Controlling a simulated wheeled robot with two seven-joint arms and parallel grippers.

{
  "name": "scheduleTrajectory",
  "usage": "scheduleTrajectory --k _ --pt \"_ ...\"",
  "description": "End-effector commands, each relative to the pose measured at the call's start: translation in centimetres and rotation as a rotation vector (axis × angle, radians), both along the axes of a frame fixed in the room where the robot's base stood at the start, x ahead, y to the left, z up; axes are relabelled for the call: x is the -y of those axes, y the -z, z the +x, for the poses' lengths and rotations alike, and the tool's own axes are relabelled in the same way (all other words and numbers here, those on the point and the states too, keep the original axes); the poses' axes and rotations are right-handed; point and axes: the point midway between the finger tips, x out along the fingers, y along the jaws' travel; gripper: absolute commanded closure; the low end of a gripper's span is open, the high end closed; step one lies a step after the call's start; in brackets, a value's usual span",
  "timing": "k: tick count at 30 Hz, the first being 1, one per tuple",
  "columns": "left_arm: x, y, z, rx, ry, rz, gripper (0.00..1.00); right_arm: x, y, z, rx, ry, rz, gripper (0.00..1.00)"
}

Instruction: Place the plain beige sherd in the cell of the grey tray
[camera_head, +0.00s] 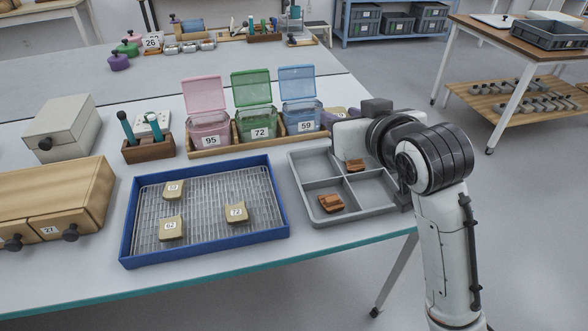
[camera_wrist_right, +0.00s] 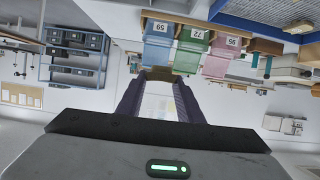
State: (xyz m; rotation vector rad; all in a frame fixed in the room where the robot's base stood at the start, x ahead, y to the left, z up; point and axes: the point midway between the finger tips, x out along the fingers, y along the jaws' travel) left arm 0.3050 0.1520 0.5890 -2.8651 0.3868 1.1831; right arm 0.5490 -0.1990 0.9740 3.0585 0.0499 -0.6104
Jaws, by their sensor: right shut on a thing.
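The grey tray (camera_head: 322,218) has several cells and stands at the right end of the table. One orange-brown sherd (camera_head: 331,203) lies in its front left cell and another (camera_head: 355,165) in a back cell. My right gripper (camera_head: 347,122) is above the tray's back edge, shut on a small beige sherd (camera_head: 339,113) that is mostly hidden behind the gripper body. In the right wrist view the two dark fingers of my right gripper (camera_wrist_right: 158,88) point toward the lidded boxes. My left gripper is not in view.
A blue tray (camera_head: 127,235) with a wire mesh holds three beige labelled sherds. Pink (camera_head: 209,133), green (camera_head: 256,122) and blue (camera_head: 301,117) open-lidded boxes stand behind the trays. A wooden drawer unit (camera_head: 60,190) is at the left. The table's front strip is clear.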

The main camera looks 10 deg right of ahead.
Motion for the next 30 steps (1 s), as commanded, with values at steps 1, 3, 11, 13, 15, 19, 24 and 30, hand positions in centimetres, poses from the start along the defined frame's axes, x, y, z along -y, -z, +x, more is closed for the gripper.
scheduleTrajectory --k 1,3,11,13,15,19,24,30 --pt "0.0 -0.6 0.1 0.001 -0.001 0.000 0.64 -0.2 1.3 1.8 -0.013 -0.012 -0.002 0.89" --pt "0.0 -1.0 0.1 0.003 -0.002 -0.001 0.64 -0.5 3.1 4.1 -0.013 -0.028 -0.001 0.89" --pt "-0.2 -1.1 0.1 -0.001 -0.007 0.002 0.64 -1.1 8.7 8.6 -0.004 -0.065 0.013 0.89" --pt "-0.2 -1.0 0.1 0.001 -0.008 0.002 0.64 -1.1 9.9 8.9 -0.004 -0.067 0.016 0.89" --pt "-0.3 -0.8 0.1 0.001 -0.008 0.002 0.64 -1.1 11.3 9.0 -0.005 -0.068 0.016 0.89" --pt "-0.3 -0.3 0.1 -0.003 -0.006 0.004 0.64 -1.1 13.9 9.0 -0.003 -0.068 0.016 0.89" --pt "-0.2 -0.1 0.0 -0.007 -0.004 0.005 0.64 -1.1 15.6 9.0 -0.001 -0.067 0.016 0.89" --pt "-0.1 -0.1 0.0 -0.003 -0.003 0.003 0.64 -1.1 17.7 8.9 -0.002 -0.067 0.016 0.89"
